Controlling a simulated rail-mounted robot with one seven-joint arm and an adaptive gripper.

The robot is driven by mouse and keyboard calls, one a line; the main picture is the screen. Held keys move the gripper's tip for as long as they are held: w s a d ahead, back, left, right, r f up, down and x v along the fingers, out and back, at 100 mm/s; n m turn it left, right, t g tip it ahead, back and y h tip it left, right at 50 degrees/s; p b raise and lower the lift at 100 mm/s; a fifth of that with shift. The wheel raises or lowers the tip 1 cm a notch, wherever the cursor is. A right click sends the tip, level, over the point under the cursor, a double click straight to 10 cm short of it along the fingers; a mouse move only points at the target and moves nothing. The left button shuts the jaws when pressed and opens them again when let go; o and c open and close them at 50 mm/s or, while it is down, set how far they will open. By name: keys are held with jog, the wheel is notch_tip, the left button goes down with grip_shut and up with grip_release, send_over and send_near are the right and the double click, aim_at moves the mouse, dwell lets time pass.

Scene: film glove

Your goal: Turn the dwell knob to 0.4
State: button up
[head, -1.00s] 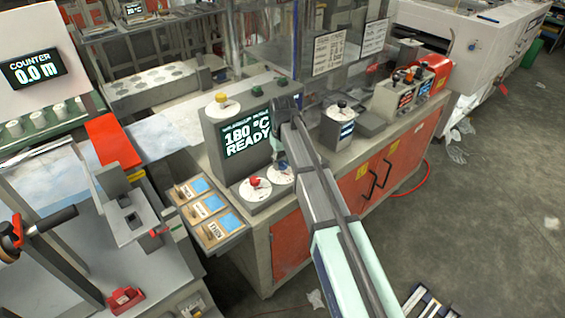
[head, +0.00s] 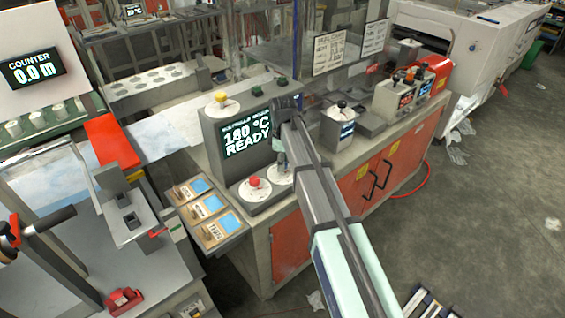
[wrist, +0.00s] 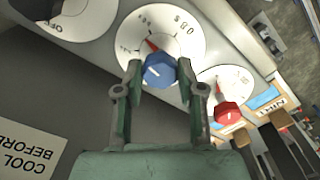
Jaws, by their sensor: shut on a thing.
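The blue knob (wrist: 159,71) sits on a white round dial (wrist: 178,22) with printed markings, seen upside down in the wrist view. A red pointer mark shows on the dial beside the knob. My gripper (wrist: 160,74) has one finger on each side of the blue knob and is shut on it. In the head view this dial (head: 280,175) is partly covered by my gripper (head: 280,162), and the knob is hidden. The exact setting is too small to read.
A red knob (wrist: 227,113) on its own dial stands close beside, also in the head view (head: 254,181). The display (head: 247,136) reads 180 °C READY. A yellow knob (head: 221,97) tops the panel. Wooden labelled blocks (head: 198,207) lie in front at the left.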

jog(key=n, duration=0.4)
jog(key=shift+n, duration=0.3)
jog(key=shift+s+n, duration=0.1)
jog(key=shift+n, duration=1.6)
jog(key=shift+f, duration=0.1)
jog(key=o, duration=1.1)
jog(key=shift+o, duration=0.2)
notch_tip(320, 180, up, 12)
